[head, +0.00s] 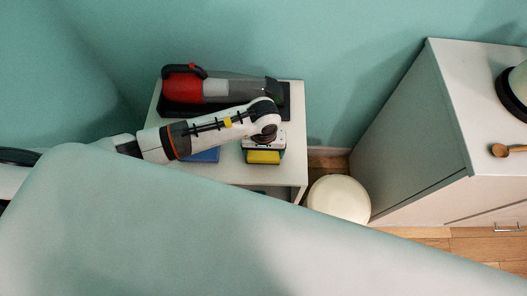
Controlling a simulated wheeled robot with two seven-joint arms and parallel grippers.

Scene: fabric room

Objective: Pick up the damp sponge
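A yellow block (263,157) that looks like a sponge, with a darker edge beneath it, lies near the front of a small white table (240,175). My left arm reaches in from the left over this table. My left gripper (264,142) points down just behind and above the yellow block; its fingers are mostly hidden, so I cannot tell whether they are open or touching it. A blue flat thing (205,156) lies to the left, partly covered by my arm. I cannot tell from the picture which one is damp. My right gripper is not in view.
A red and grey handheld vacuum (205,88) lies on a dark base at the table's back. A cream round stool or bin (338,198) stands right of the table. A white cabinet (430,120) holds a wooden spoon (499,150). A large pale surface (170,230) crosses the foreground.

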